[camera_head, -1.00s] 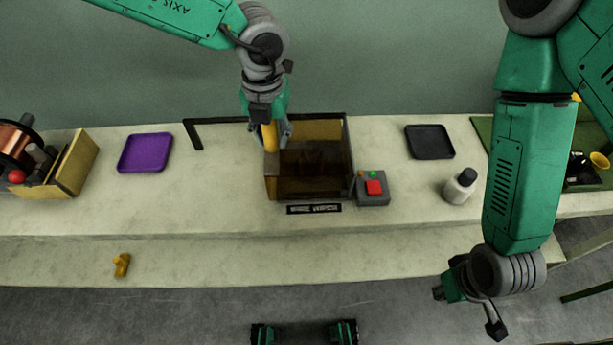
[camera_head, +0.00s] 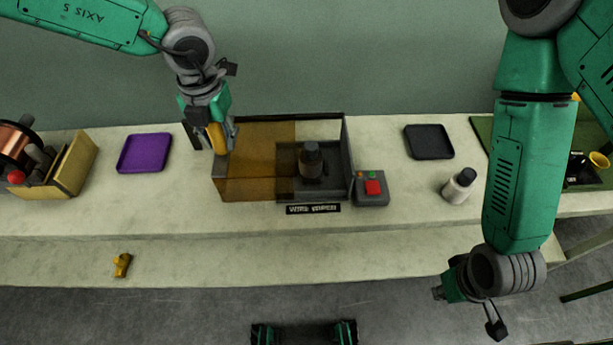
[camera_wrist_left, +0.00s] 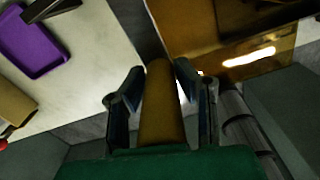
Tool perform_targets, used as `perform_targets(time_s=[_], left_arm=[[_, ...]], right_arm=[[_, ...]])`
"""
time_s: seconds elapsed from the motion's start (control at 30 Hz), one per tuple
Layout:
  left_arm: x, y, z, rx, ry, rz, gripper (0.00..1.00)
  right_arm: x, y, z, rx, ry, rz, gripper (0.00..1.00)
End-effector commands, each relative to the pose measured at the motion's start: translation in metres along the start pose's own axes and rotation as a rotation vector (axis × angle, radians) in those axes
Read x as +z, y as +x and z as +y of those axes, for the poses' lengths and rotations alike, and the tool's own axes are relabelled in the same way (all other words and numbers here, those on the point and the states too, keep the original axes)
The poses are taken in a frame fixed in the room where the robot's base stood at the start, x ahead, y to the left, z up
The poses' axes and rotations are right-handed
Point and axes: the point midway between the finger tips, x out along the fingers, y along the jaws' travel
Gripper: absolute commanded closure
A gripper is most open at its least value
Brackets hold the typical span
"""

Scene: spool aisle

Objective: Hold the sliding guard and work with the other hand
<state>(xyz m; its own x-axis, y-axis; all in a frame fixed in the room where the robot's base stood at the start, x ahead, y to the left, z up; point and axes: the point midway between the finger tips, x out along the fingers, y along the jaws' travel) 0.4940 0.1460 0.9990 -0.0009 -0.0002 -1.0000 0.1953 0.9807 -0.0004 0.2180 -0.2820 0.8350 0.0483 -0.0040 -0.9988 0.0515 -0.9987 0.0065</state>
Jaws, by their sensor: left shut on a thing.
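The amber, see-through sliding guard (camera_head: 253,160) stands on the bench, slid to the left of the dark machine frame. My left gripper (camera_head: 219,137) is shut on the guard's yellow handle; the left wrist view shows the handle (camera_wrist_left: 161,105) between the two fingers. The guard's amber panel also shows in the left wrist view (camera_wrist_left: 190,25). Right of the guard, the machine bay is uncovered, and a dark upright cylindrical part (camera_head: 311,162) stands in it. My right gripper (camera_head: 448,287) hangs low in front of the bench at the right; its fingers are too unclear to judge.
A grey control box (camera_head: 371,189) with a red button stands right of the machine. A small yellow piece (camera_head: 122,264) lies on the front ledge.

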Motion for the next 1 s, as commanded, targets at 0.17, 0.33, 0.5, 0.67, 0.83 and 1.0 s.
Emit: perform_targets(time_s=[0.17, 0.33, 0.5, 0.67, 0.83, 1.0], left_arm=[[-0.005, 0.0, 0.019, 0.002, -0.003, 0.004, 1.0], [-0.008, 0.0, 0.036, 0.002, -0.002, 0.003, 1.0], [-0.011, 0.0, 0.052, 0.002, -0.003, 0.004, 1.0], [-0.013, 0.0, 0.062, 0.002, -0.002, 0.003, 1.0], [-0.014, 0.0, 0.064, 0.003, -0.001, 0.003, 1.0], [-0.013, 0.0, 0.064, 0.002, -0.001, 0.003, 1.0]], right_arm=[[0.0, 0.0, 0.0, 0.0, 0.0, 0.0, 1.0], [0.0, 0.0, 0.0, 0.0, 0.0, 0.0, 1.0], [0.0, 0.0, 0.0, 0.0, 0.0, 0.0, 1.0], [0.0, 0.0, 0.0, 0.0, 0.0, 0.0, 1.0], [0.0, 0.0, 0.0, 0.0, 0.0, 0.0, 1.0], [0.0, 0.0, 0.0, 0.0, 0.0, 0.0, 1.0]])
